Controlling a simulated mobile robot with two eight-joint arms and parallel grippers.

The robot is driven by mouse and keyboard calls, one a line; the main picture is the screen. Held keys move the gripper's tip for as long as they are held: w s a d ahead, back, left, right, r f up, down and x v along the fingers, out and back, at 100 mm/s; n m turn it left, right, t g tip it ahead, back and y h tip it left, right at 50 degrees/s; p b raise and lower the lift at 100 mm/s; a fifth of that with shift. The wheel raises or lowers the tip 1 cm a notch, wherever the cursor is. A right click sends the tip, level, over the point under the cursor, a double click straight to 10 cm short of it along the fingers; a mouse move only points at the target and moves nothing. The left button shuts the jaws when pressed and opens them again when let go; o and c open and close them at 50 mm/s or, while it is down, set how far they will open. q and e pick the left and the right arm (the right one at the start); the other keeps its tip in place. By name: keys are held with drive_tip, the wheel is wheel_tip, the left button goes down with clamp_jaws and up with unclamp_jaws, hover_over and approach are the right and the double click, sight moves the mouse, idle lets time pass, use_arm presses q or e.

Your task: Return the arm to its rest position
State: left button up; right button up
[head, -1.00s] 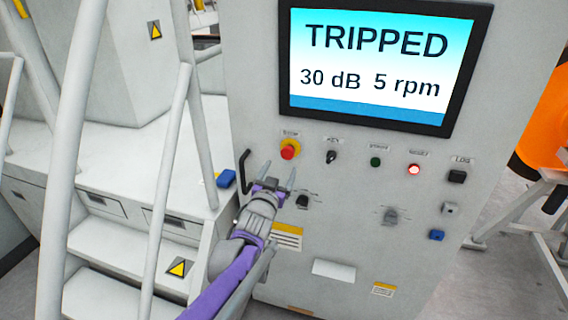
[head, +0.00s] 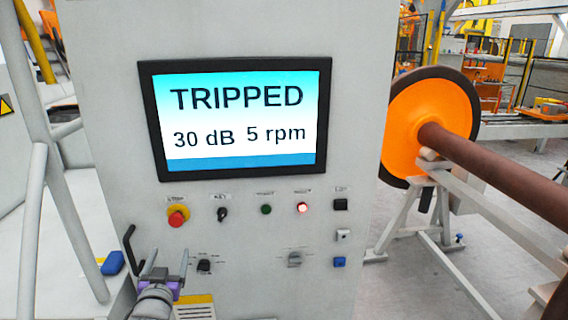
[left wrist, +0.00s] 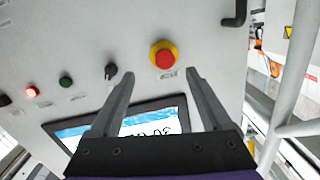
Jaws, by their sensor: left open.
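My left gripper (head: 167,264) is in front of the lower left of the grey control cabinet (head: 110,165) in the head view. Its two fingers are apart with nothing between them. In the left wrist view the open fingers (left wrist: 158,90) point toward the panel, with the red and yellow stop button (left wrist: 163,56) beyond them. The stop button (head: 177,217) sits above the gripper in the head view. The screen (head: 240,118) reads TRIPPED, 30 dB, 5 rpm. The red lamp (head: 303,209) is lit and the green button (head: 266,210) is dark. My right gripper is in neither view.
A black handle (head: 130,248) sticks out at the cabinet's left edge, close to my left gripper. White stair railings (head: 62,190) stand at the left, near a blue object (head: 113,263). An orange wheel (head: 425,120) on a brown axle rests on a stand at the right.

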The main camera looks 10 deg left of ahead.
use_arm(q)
drive_tip(key=s+d+f+g+h, duration=0.2)
drive_tip(key=s+d+f+g, duration=0.3)
drive_tip(key=s, duration=0.8)
drive_tip(key=s+d+f+m+g+h, duration=0.1)
drive_tip(key=s+d+f+g+h, duration=0.1)
drive_tip(key=s+d+f+g, duration=0.4)
drive_tip(key=s+d+f, duration=0.5)
drive_tip(key=s+f, duration=0.2)
drive_tip(key=shift+d+f+m+h, duration=0.3)
drive_tip(key=shift+d+f+h, duration=0.05)
drive_tip(key=shift+h, duration=0.05)
idle(1.8)
